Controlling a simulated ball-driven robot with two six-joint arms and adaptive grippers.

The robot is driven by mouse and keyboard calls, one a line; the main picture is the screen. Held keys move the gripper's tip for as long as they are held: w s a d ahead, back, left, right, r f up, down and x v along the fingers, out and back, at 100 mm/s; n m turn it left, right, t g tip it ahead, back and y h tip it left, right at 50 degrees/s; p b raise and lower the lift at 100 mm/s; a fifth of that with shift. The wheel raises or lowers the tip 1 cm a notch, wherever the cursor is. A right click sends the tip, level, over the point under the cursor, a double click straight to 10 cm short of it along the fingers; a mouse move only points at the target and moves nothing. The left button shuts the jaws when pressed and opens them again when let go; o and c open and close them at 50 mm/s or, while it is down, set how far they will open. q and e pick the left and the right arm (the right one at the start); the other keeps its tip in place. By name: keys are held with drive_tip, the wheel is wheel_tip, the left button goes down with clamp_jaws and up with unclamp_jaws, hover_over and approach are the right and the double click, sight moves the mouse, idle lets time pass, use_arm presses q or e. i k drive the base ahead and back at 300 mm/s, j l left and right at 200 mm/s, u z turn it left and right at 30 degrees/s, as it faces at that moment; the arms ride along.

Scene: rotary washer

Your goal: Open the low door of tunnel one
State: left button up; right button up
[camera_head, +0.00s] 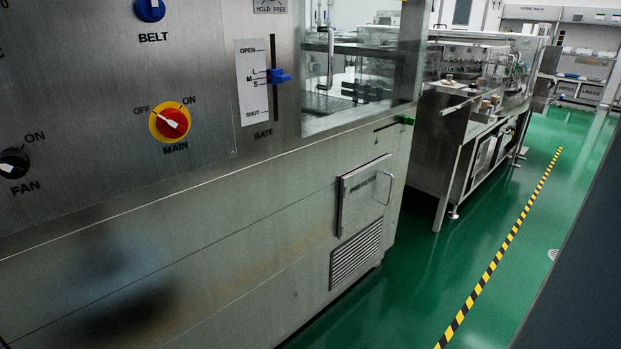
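A steel machine with a control panel fills the left and middle of the head view. Low on its side is a small square metal door (361,204) with a dark printed label, hard to read at this size. A bent bar handle (389,187) is on the door's right side. The door looks shut, lying about flush against the machine side. I cannot tell which tunnel this machine is. Neither of my grippers is in view, and nothing touches the door or handle.
A slotted vent (356,252) sits just below the door. Above are a gate slider (278,76), a red main knob (170,123), a fan knob (14,163) and a belt knob (150,9). Green floor (415,270) is clear up to a yellow-black stripe (492,268). Another machine (470,120) stands behind.

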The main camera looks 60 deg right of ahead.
sight(364, 191)
drive_tip(key=z, duration=2.15)
